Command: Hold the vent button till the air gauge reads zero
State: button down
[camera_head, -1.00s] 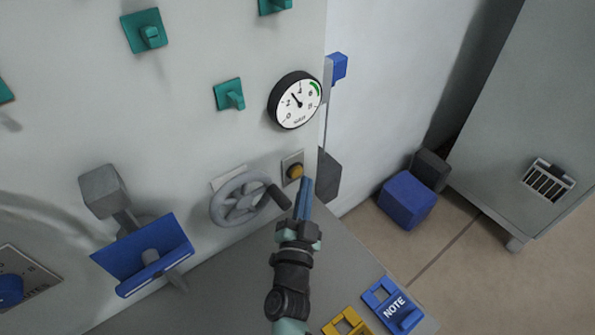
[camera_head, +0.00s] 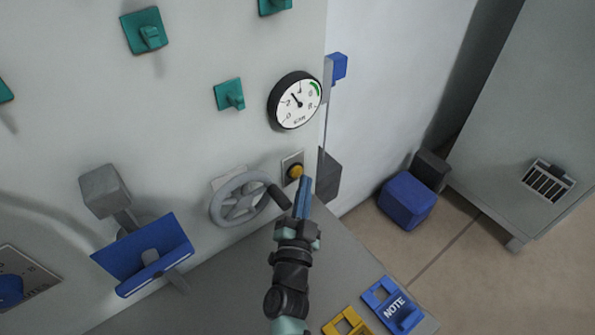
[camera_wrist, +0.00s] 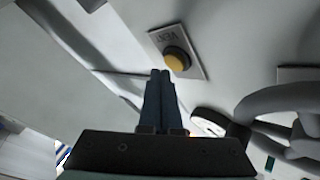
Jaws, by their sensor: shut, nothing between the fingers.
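The vent button (camera_head: 296,172) is a yellow round cap on a small grey plate on the panel wall. It also shows in the wrist view (camera_wrist: 177,60), with lettering above it on the plate. The air gauge (camera_head: 296,101) is a white dial with a black rim above the button. Its needle points up and left, between the 2 and the 4. My gripper (camera_head: 306,180) has its blue fingers shut and empty, with the tips just below and right of the button. In the wrist view the fingertips (camera_wrist: 160,73) lie just below and left of the button, seemingly apart from it.
A grey handwheel (camera_head: 240,198) with a dark handle stands close left of my fingers. A blue tray-like bracket (camera_head: 142,255) is further left. Teal hooks (camera_head: 229,95) stick out above. A blue NOTE piece (camera_head: 393,305) and a yellow piece (camera_head: 346,322) lie on the ledge below.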

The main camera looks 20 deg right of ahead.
jog(key=shift+w+a, duration=0.1)
jog(key=shift+w, duration=0.15)
jog(key=shift+w+a, duration=0.2)
jog(key=shift+w, duration=0.2)
dwell(1.5)
jog(key=shift+s+d, duration=0.3)
jog(key=shift+s, duration=0.5)
jog(key=shift+s+d+p, duration=0.2)
jog(key=shift+s+d, duration=0.1)
jog(key=shift+s, duration=0.5)
jog(key=shift+s+d+p, duration=0.15)
jog(key=shift+s+d, duration=0.15)
jog(key=shift+s, duration=0.45)
jog(key=shift+s+d+p, duration=0.2)
jog(key=shift+s+d, duration=0.1)
jog(key=shift+s, duration=0.5)
jog(key=shift+f, duration=0.1)
